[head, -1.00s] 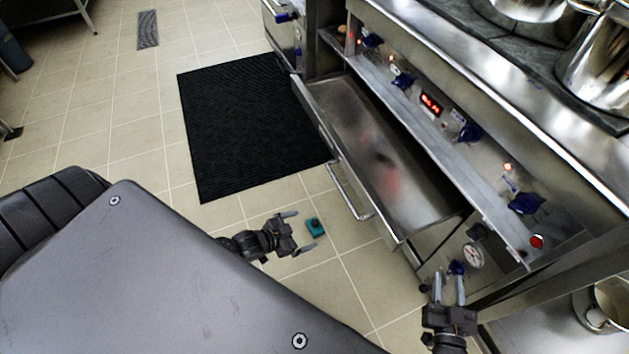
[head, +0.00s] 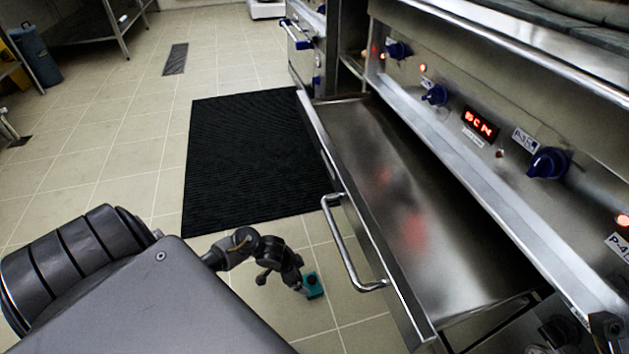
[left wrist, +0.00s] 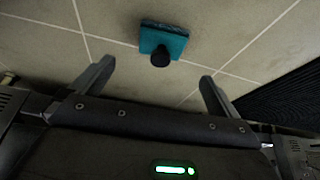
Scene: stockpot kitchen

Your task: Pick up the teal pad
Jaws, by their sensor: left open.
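The teal pad (head: 314,286) lies on the tiled floor beside the open drawer. In the left wrist view the pad (left wrist: 164,41) has a dark round knob facing the camera and a dark edge strip. My left gripper (left wrist: 158,90) is open and empty, its two fingers spread either side of the pad's direction, with the pad beyond the tips. In the head view my left arm reaches down toward the pad, and the gripper's fingers are mostly hidden behind the arm.
A steel drawer (head: 390,190) stands pulled out from the stove, its bar handle (head: 345,245) close to the pad's right. A black ribbed mat (head: 255,150) lies on the floor behind. Pale floor tiles around the pad are clear.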

